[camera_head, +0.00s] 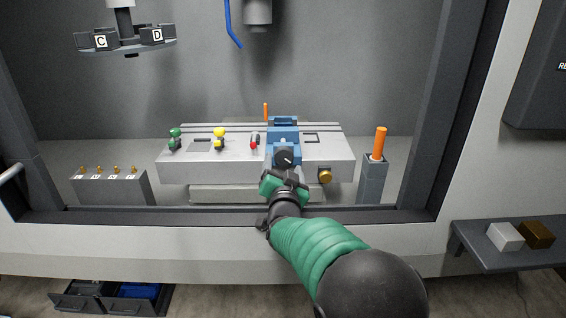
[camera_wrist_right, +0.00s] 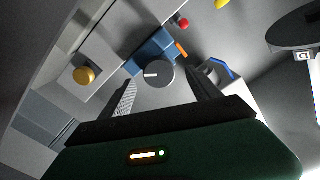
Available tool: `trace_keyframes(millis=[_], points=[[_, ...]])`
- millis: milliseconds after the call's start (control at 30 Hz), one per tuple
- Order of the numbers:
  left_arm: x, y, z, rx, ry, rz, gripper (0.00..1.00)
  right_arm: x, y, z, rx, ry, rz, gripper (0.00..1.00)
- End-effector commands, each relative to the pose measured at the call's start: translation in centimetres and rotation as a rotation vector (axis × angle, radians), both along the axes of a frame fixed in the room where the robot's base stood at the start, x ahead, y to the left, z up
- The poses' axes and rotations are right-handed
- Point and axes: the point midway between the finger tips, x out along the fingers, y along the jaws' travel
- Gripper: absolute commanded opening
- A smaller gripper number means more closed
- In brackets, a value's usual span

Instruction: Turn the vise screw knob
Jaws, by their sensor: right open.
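The blue vise (camera_head: 284,140) sits on the grey machine bed, and its dark round screw knob (camera_head: 285,159) with a white mark faces me. In the right wrist view the knob (camera_wrist_right: 153,75) appears between the open fingertips, nearer the left finger, with the blue vise (camera_wrist_right: 150,48) behind it. My right gripper (camera_head: 284,177) is just in front of and below the knob, open and empty. I cannot tell whether the fingertips reach around the knob. The mark points to the lower right in the head view. My left gripper is not in view.
A brass knob (camera_head: 325,176) is on the bed's front, right of the vise. Green (camera_head: 175,138), yellow (camera_head: 219,138) and red-tipped (camera_head: 254,141) parts stand left. An orange rod (camera_head: 380,142) stands on a grey post at right.

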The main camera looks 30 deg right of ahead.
Motion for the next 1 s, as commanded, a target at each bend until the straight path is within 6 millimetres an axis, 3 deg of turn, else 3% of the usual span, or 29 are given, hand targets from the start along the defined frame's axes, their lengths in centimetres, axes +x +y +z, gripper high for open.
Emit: trace_keyframes(millis=[200, 567, 1000], points=[[0.0, 0.0, -0.5, 0.000, 0.000, 0.001, 0.72, 3.3, -2.4, -0.2, 0.001, 0.000, -0.002, 0.72], [0.0, 0.0, -0.5, 0.000, 0.000, 0.000, 0.72, 4.0, -2.7, -0.1, 0.002, 0.000, 0.000, 0.70], [0.0, 0.0, -0.5, 0.000, 0.000, 0.000, 0.72, 4.0, -2.7, 0.0, 0.003, -0.001, 0.001, 0.13]])
